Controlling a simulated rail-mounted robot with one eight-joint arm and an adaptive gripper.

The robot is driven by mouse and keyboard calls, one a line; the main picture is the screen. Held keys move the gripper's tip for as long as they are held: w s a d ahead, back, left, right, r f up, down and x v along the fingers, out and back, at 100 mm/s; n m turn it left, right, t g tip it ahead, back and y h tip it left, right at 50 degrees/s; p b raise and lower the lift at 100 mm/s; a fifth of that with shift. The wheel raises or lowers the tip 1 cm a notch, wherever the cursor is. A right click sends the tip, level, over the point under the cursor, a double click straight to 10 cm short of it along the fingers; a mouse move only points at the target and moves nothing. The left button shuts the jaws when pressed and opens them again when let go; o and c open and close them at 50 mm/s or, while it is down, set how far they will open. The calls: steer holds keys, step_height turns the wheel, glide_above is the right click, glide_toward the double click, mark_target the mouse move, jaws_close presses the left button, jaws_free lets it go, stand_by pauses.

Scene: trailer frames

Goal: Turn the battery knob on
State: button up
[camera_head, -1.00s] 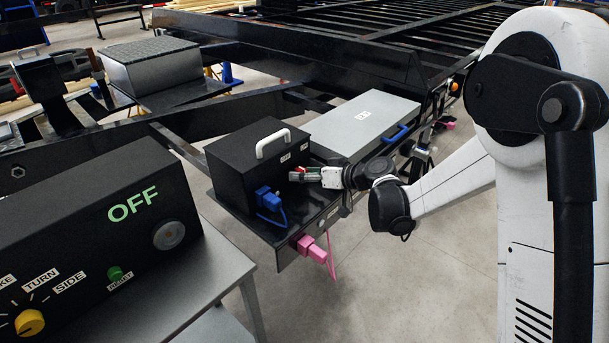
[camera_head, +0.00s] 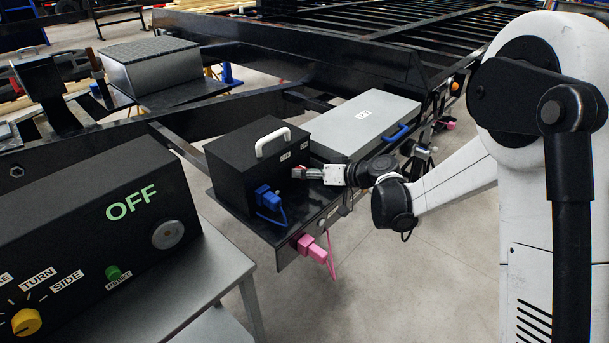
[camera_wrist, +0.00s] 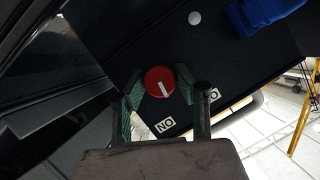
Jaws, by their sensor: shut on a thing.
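The battery box (camera_head: 232,168) is black with a white top handle and stands on the trailer's front shelf. In the wrist view, its round red knob (camera_wrist: 159,82) has a white line that stands slightly tilted from upright in the picture. My gripper (camera_wrist: 158,88) has its green-padded fingers on either side of the knob and is shut on it. In the head view, my gripper (camera_head: 303,173) reaches the box's right-hand face from the right, and the knob is mostly hidden there.
A blue plug (camera_head: 265,194) sits left of my gripper on the box, with a pink connector (camera_head: 312,248) below. A grey box (camera_head: 365,122) with a blue handle stands behind. A black control panel reading OFF (camera_head: 131,203) fills the left front. Open floor lies at the lower right.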

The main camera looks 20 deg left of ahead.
steer(key=m+b, duration=0.1)
steer(key=m+g+y+b, duration=0.1)
steer(key=m, duration=0.1)
steer(key=m+g+y+b, duration=0.1)
steer(key=shift+w+f+m, duration=0.1)
steer(key=shift+f+m, duration=0.15)
steer(key=shift+m, duration=0.05)
steer(key=m+y+b, duration=0.1)
steer(key=m, duration=0.1)
steer(key=m+g+y+b, duration=0.1)
steer(key=m+b, duration=0.1)
steer(key=shift+m, duration=0.4)
steer(key=shift+r, duration=0.1)
stand_by(0.3)
steer(key=o, duration=1.1)
steer(key=d, duration=1.2)
steer(key=shift+s, duration=0.25)
